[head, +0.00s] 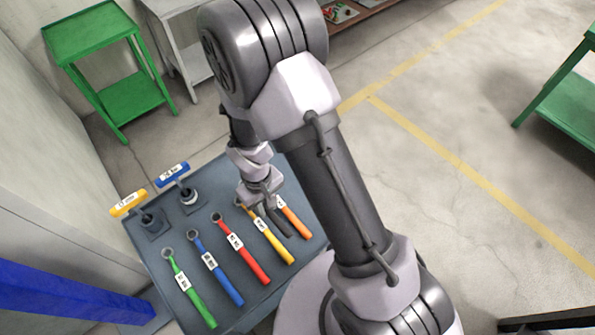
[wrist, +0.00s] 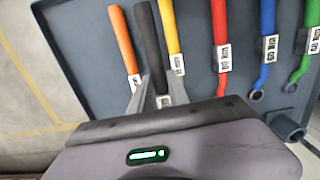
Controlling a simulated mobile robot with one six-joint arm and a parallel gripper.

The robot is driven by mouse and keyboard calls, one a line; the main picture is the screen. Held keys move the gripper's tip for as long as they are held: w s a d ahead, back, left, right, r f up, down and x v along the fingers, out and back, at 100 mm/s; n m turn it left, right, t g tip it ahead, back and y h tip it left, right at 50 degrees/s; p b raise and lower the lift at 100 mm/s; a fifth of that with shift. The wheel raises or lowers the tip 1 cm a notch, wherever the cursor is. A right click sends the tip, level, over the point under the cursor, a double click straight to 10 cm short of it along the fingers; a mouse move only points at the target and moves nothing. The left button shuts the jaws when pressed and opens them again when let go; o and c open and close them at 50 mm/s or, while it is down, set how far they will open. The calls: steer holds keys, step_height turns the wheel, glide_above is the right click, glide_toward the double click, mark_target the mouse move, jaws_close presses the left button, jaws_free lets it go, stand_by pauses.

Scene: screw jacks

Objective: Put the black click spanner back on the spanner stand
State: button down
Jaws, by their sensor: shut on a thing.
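The black click spanner (head: 282,222) is between the yellow and orange spanners over the dark grey stand top (head: 205,216). My gripper (head: 262,202) points down at it and is shut on its label end. In the wrist view my gripper's two fingers (wrist: 151,92) straddle the black spanner (wrist: 149,40), whose handle points away from me, roughly parallel to its neighbours. Its white label shows between the fingers; its head is hidden behind the gripper body. Whether it touches the stand top (wrist: 75,40) or hangs just above it, I cannot tell.
Orange (head: 293,218), yellow (head: 274,240), red (head: 243,252), blue (head: 215,270) and green (head: 187,290) spanners lie in a row. Yellow (head: 130,204) and blue (head: 172,175) T-handled tools stand at the far left. A green trolley (head: 90,35) is behind; open floor lies right.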

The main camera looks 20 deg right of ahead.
steer(key=w+d, duration=0.1)
steer(key=d, duration=0.3)
steer(key=w+d+f+b, duration=0.1)
steer(key=d, duration=0.3)
steer(key=w+d+b, duration=0.1)
steer(key=w+d, duration=0.1)
steer(key=d, duration=0.3)
steer(key=shift+f, duration=0.25)
steer(key=shift+d+f+b, duration=0.1)
steer(key=shift+f+b, duration=1.15)
steer(key=shift+f, duration=0.65)
steer(key=c, duration=1.3)
jaws_free()
steer(key=shift+r, duration=0.1)
steer(key=shift+o, duration=0.2)
steer(key=shift+r, duration=0.1)
